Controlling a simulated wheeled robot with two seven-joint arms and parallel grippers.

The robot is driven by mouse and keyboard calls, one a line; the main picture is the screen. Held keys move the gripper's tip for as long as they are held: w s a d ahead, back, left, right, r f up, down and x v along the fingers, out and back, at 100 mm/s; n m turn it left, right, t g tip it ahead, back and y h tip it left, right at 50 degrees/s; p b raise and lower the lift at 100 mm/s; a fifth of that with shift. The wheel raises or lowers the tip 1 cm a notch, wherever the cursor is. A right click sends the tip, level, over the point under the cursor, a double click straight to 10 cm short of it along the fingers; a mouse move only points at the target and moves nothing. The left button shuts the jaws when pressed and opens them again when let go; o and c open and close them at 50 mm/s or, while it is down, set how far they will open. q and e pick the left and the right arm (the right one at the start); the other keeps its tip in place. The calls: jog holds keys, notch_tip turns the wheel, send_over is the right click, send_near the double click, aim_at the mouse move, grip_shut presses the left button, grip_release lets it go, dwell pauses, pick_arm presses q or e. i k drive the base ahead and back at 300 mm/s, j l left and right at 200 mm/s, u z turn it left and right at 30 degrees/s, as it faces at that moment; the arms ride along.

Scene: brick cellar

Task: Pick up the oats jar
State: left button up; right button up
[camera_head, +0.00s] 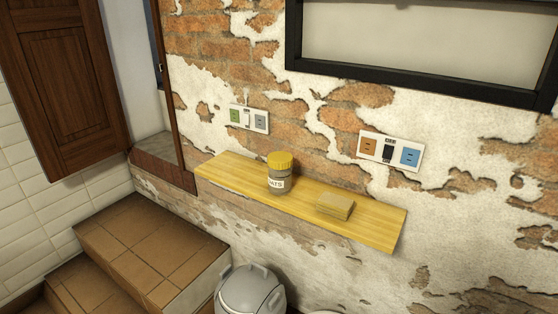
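The oats jar (280,174) stands upright on a narrow wooden wall shelf (235,173), left of the shelf's middle. It has a yellow lid, a greyish-brown body and a white label; the letters "ATS" can be read on it. Neither of my grippers shows in the head view, so their state and their distance to the jar cannot be seen.
A yellow block-like item (335,205) lies on the shelf to the right of the jar. Wall sockets (390,151) sit above the shelf. A grey lidded bin (250,291) stands below it. Tiled steps (150,250) and a brown wooden door (68,85) are at the left.

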aim_at(280, 183)
jog(key=i+j, duration=0.25)
jog(key=j, duration=0.15)
jog(key=i+j, duration=0.2)
jog(key=j, duration=0.25)
jog(key=i+j, duration=0.25)
jog(key=j, duration=0.15)
jog(key=i+j+u, duration=0.1)
jog(key=i+j, duration=0.15)
jog(key=j, duration=0.15)
